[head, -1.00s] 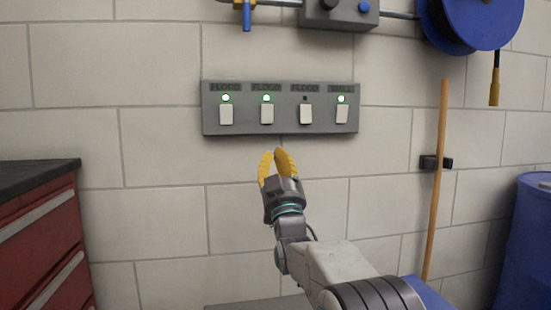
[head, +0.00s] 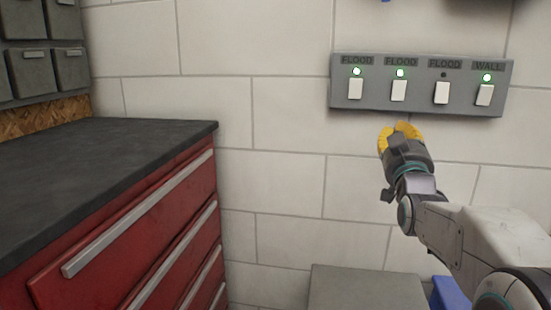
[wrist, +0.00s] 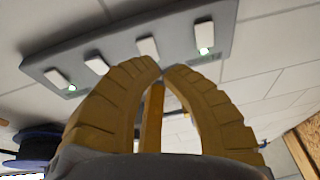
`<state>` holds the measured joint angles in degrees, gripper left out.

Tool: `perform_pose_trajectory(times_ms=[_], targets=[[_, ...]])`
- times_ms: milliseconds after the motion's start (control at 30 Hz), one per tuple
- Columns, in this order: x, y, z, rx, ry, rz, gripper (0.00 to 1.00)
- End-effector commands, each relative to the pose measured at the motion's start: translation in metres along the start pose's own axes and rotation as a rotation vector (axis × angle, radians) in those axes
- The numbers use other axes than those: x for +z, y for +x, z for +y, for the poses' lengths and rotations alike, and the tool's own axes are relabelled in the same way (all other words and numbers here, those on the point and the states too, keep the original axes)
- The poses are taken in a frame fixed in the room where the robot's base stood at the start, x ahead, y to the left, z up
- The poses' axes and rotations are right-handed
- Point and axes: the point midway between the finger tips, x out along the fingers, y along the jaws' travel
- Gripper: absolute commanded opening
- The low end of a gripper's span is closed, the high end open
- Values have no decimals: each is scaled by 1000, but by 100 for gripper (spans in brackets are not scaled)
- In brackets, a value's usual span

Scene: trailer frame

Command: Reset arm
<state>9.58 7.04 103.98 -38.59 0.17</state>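My gripper (head: 400,130) is in front of the wall, just below a grey switch panel (head: 420,108). Its two yellow fingers curve together and their tips meet or almost meet in the wrist view (wrist: 162,68), with nothing held between them. The panel has several white rocker switches under labels reading FLOOD and WALL. Green lights glow over the first, second and WALL switches; the light over the third is dark. The panel also shows beyond the fingertips in the wrist view (wrist: 120,38), and the fingers look apart from it.
A red drawer cabinet (head: 150,225) with a dark top (head: 100,160) fills the left side. Grey bins (head: 25,70) hang above it. A grey flat-topped object (head: 365,290) sits low below my arm.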

Motion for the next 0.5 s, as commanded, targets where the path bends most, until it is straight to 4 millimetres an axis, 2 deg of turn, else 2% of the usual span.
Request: perform_pose_trajectory(times_ms=[33,267,500], targets=[[-22,-1,-4,-8,2,-61,0],[-32,-38,-20,-39,3,-364,0],[-47,-99,-33,-73,-6,-677,0]])
